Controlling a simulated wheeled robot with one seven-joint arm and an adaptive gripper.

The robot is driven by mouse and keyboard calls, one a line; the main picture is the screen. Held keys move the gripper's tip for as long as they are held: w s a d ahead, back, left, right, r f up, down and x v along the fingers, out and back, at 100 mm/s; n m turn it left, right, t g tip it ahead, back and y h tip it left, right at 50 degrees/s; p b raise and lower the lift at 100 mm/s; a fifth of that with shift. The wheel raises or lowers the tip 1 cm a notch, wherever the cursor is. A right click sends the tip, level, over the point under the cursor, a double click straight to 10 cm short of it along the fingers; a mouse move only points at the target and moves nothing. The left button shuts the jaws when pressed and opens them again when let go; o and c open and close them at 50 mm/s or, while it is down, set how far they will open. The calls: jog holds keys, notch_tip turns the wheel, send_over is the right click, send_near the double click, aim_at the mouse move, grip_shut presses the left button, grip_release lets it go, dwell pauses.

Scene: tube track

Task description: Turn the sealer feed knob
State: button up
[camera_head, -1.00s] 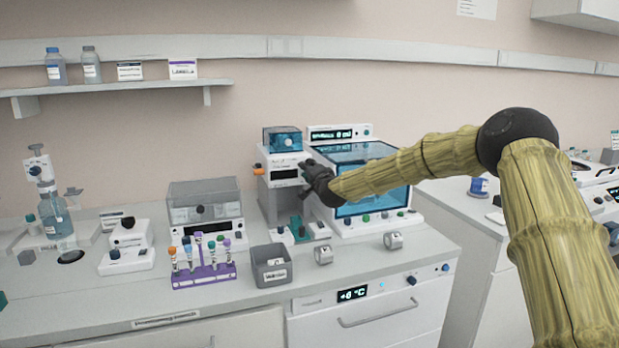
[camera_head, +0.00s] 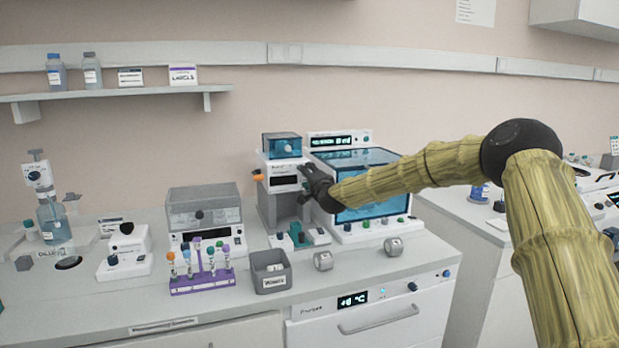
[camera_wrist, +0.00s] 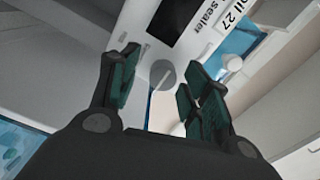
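The sealer (camera_head: 268,205) is a tall pale grey and white unit with a dark display and a teal top, left of the blue-windowed machine. In the wrist view its white face (camera_wrist: 140,22) carries the word "sealer" and a black screen. A round grey knob (camera_wrist: 162,74) with a pale line running down from it shows between my fingers. My gripper (camera_head: 308,178) is at the right side of the sealer's front and hides the knob in the head view. In the wrist view my gripper (camera_wrist: 158,70) is open, its green-padded fingers on either side of the knob with gaps visible.
The blue-windowed machine (camera_head: 372,213) stands close on the right of my gripper. An orange knob (camera_head: 258,177) is on the sealer's left. A purple tube rack (camera_head: 203,283), a grey bin (camera_head: 270,283) and two small metal cylinders (camera_head: 323,261) stand in front.

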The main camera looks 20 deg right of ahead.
jog(key=shift+r, duration=0.1)
jog(key=s, duration=1.2)
jog(key=shift+d, duration=0.2)
